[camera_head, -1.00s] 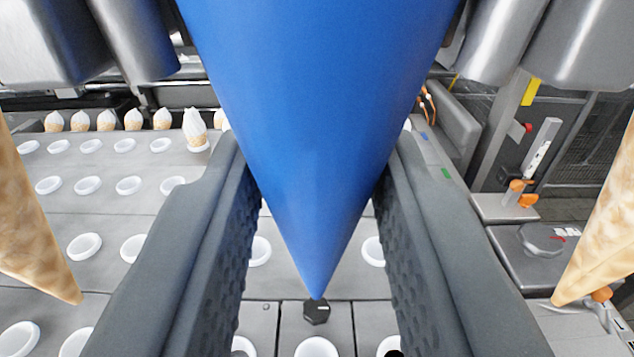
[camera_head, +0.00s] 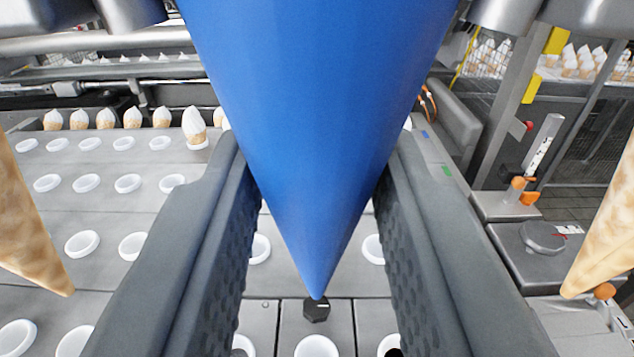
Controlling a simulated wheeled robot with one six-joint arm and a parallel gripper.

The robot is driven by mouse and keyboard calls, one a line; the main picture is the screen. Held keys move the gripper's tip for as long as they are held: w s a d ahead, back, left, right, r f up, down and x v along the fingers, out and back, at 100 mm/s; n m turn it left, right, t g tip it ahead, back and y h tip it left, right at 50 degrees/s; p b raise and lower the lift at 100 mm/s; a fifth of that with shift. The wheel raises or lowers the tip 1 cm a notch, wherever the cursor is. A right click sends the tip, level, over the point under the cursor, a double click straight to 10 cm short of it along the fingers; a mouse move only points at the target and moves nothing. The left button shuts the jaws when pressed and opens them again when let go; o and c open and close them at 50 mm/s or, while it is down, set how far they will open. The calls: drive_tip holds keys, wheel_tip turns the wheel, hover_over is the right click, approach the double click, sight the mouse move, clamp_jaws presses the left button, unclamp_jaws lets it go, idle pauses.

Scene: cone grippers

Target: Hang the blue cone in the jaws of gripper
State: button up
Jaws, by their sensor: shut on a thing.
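The blue cone (camera_head: 317,120) fills the upper middle of the view, point down. My gripper (camera_head: 317,160), with dark grey ribbed fingers, is shut on it from both sides, and the tip hangs between the fingers. The top of the cone is cut off by the frame's upper edge. Shiny metal jaw parts show at the upper left (camera_head: 75,15) and upper right (camera_head: 560,15). The jaws behind or above the cone are hidden, so I cannot tell whether it touches any.
A tan wafer cone hangs point down at the left edge (camera_head: 25,220) and another at the right edge (camera_head: 610,225). Beyond lies a grey conveyor (camera_head: 100,210) with rows of white cups and several filled cones. A metal post (camera_head: 505,110) stands at the right.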

drive_tip(key=shift+f, duration=0.2)
idle(0.5)
drive_tip(key=o, duration=0.9)
drive_tip(key=shift+o, duration=0.6)
drive_tip(key=shift+o, duration=1.1)
drive_tip(key=s, duration=0.9)
drive_tip(key=shift+s, duration=0.1)
